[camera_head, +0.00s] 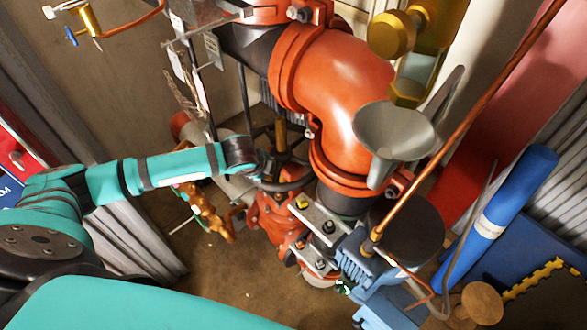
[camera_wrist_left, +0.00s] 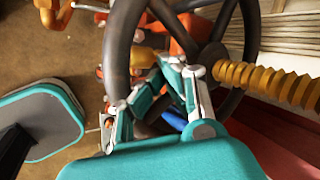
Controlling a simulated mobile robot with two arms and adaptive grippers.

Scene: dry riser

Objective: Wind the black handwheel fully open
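The black handwheel (camera_head: 283,176) sits on the orange-red valve (camera_head: 276,218) near the middle of the head view, below the big red elbow pipe. A brass threaded stem (camera_head: 281,135) rises from its hub. My left gripper (camera_head: 262,168) reaches in from the left to the near-left side of the rim. In the left wrist view the wheel (camera_wrist_left: 119,55) and its stem (camera_wrist_left: 265,83) fill the upper part. There my left gripper's (camera_wrist_left: 163,72) fingers converge around the lower rim, with the tips close together. The exact contact is partly hidden. My right gripper is out of view.
The red elbow pipe (camera_head: 340,85) and a grey funnel (camera_head: 395,135) stand close on the right. A copper pipe (camera_head: 465,120) slants past it. A blue pump (camera_head: 365,265) and blue roll (camera_head: 505,205) are at lower right. Brown floor (camera_head: 215,265) shows below left.

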